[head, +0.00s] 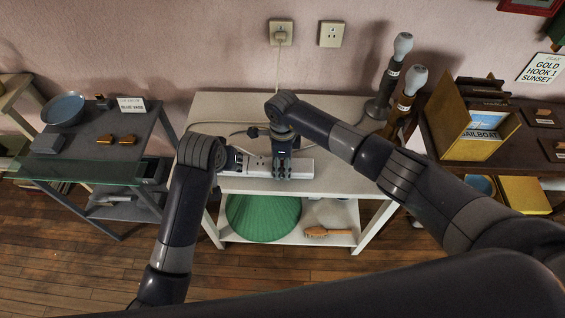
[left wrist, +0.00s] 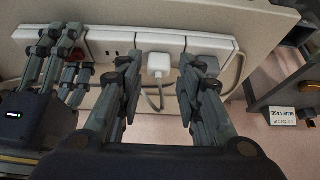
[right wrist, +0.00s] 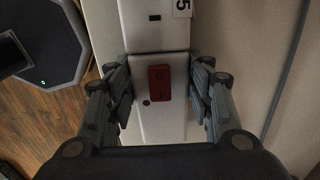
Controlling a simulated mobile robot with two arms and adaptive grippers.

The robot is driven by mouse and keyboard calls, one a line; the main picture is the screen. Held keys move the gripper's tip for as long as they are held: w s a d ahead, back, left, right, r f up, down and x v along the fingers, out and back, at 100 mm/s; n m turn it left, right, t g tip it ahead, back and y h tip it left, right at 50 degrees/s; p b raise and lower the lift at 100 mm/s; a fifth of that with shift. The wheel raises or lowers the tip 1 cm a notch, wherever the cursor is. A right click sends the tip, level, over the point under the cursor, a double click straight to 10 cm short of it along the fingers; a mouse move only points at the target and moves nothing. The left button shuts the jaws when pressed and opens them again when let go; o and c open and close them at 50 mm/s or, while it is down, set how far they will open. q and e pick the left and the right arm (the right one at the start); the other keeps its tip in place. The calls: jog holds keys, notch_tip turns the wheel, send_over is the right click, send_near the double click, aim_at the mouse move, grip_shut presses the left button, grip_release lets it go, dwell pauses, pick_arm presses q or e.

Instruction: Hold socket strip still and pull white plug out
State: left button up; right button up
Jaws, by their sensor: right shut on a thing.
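The white socket strip (head: 302,169) lies along the front of a white table. It also shows in the left wrist view (left wrist: 112,41). My right gripper (head: 283,172) is shut across the strip's end, its fingers on both sides of the red switch (right wrist: 159,82). The white plug (left wrist: 158,64) sits in the strip, its cord hanging off it. My left gripper (left wrist: 158,72) is open, with one finger on each side of the white plug and gaps visible. In the head view the white plug is hard to make out behind my left gripper.
Two lamps (head: 388,77) stand at the right. The white table (head: 340,178) is clear right of the strip.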

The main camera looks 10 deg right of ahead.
aim_at(255, 166)
pick_arm(q)
jog(key=shift+o, duration=0.4)
